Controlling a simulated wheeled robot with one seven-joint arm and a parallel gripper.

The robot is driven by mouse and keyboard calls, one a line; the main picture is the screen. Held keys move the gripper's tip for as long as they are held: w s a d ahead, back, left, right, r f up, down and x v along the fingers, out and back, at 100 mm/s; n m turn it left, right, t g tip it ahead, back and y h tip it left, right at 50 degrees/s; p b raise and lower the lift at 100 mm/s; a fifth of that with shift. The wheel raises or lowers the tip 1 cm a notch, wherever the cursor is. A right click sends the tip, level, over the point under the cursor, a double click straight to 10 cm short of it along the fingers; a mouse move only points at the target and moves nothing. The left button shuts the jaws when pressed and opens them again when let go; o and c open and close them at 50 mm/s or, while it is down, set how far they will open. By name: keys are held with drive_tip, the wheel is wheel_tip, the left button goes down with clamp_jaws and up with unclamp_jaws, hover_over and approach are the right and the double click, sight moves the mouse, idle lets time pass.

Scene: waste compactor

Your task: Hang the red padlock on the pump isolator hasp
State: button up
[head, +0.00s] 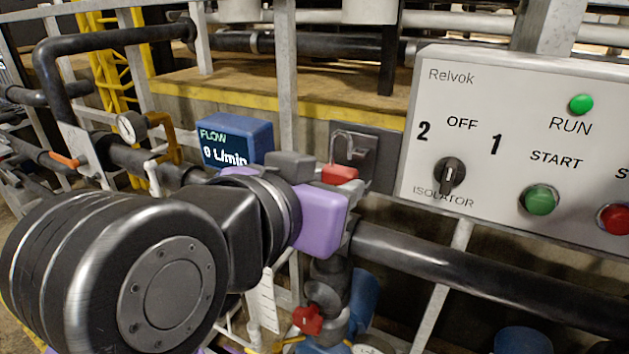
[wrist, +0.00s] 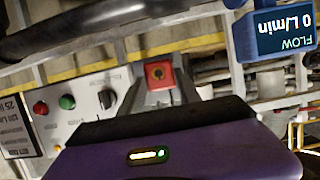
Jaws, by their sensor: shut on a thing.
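The red padlock (head: 341,175) is in my gripper (wrist: 160,88), with its grey shackle pointing up in the head view. In the wrist view its red underside with a keyhole (wrist: 159,72) faces the camera between the grey fingers. My purple gripper body (head: 320,218) is below the padlock in the head view. A dark grey plate (head: 382,165), apparently carrying the hasp, stands behind the shackle, left of the control panel. The shackle overlaps the plate in the picture; I cannot tell whether it passes through or touches the hasp.
The control panel (head: 520,90) on the right has an isolator knob (head: 449,173) and coloured buttons. A blue flow meter (head: 235,140) reads 0 L/min, left of my gripper. A dark pipe (head: 470,270) runs below the panel. A red-handled valve (head: 308,319) is below my gripper.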

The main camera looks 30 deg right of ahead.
drive_tip(key=shift+w+d, duration=0.6)
drive_tip(key=shift+d, duration=0.25)
drive_tip(key=shift+w+d, duration=0.55)
drive_tip(key=shift+d, duration=0.3)
idle(0.9)
drive_tip(key=shift+f, duration=0.2)
idle(0.4)
drive_tip(key=o, duration=1.3)
drive_tip(key=shift+c, duration=0.5)
drive_tip(key=shift+p+v, duration=0.5)
drive_tip(key=shift+v, duration=3.05)
drive_tip(key=shift+r, duration=0.1)
